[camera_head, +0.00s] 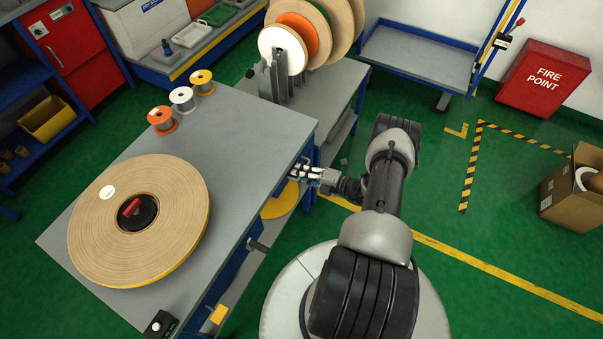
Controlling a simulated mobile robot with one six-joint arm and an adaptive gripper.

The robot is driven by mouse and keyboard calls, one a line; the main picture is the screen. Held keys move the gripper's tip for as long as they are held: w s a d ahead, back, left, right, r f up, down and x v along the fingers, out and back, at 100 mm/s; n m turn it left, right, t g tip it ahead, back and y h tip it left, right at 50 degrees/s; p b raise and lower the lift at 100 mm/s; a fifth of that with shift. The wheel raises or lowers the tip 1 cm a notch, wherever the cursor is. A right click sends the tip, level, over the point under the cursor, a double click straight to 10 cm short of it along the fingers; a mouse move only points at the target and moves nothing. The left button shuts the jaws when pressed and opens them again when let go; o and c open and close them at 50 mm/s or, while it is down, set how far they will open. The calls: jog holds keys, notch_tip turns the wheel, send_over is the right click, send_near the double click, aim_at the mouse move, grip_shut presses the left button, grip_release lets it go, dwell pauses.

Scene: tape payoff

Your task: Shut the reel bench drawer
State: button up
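The reel bench (240,130) has a grey top and a blue frame. It carries a large tan tape reel (170,205) with a dark hub and red knob. My gripper (298,173) is low beside the bench's right edge, near a blue leg, with its fingers pointing left toward the bench front. It is small in view, and I cannot tell whether it is open, shut or touching the bench. The drawer is not clearly visible; the bench top hides most of the front below it.
Three small spools (182,98) stand at the bench's back left. A rack of discs (284,55) stands behind. A dark handle (258,245) sticks out from the bench front. A trolley (420,55), red fire point box (543,78) and carton (572,190) are right. Green floor is clear between.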

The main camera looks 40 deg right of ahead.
jog(key=shift+o, duration=0.3)
jog(key=v, duration=1.2)
